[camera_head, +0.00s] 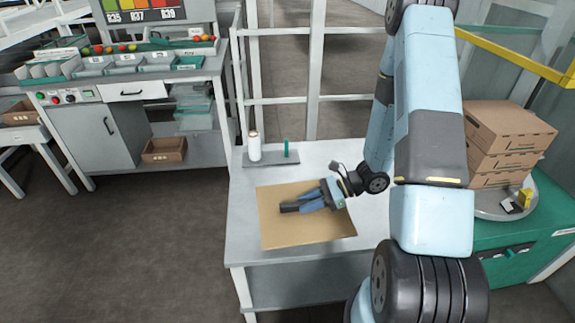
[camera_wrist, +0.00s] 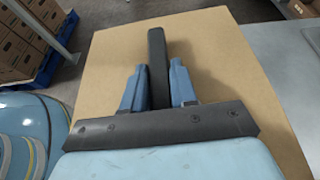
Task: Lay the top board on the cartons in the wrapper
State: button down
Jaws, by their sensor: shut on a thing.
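The top board (camera_head: 275,227) is a flat tan sheet at the white table. My gripper (camera_head: 292,207) is over the middle of it, with its fingers low against the board. The board also fills most of the wrist view (camera_wrist: 230,60), under the fingers (camera_wrist: 157,75). Whether the board rests on the table or is lifted slightly is hard to tell. The cartons (camera_head: 505,137) stand stacked on the round wrapper turntable (camera_head: 490,212) at the right. My arm hides part of the turntable.
A white bottle (camera_head: 254,146) and a green item (camera_head: 287,148) stand on a grey tray at the table's back. The wrapper's green base (camera_head: 535,257) adjoins the table. A yellow rail (camera_head: 520,55) crosses the upper right. A sorting bench (camera_head: 135,75) stands at left.

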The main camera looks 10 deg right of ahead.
jog(key=w+d+m+t+h, duration=0.2)
jog(key=w+d+m+t, duration=0.15)
jog(key=w, duration=0.45)
jog(key=w+d+r+m+t+h, duration=0.1)
jog(key=w+d+m+t+h, duration=0.15)
jog(key=w+m+t, duration=0.4)
jog(key=w+d+m+t+h, duration=0.2)
jog(key=w+d+h, duration=0.1)
jog(key=w, duration=0.7)
notch_tip(320, 180, up, 15)
jog(key=w+m+t+h, duration=0.1)
jog(key=w+m+h, duration=0.1)
jog(key=shift+w+a+f+m, duration=0.15)
jog(key=shift+w+a+m, duration=0.1)
jog(key=shift+m, duration=0.15)
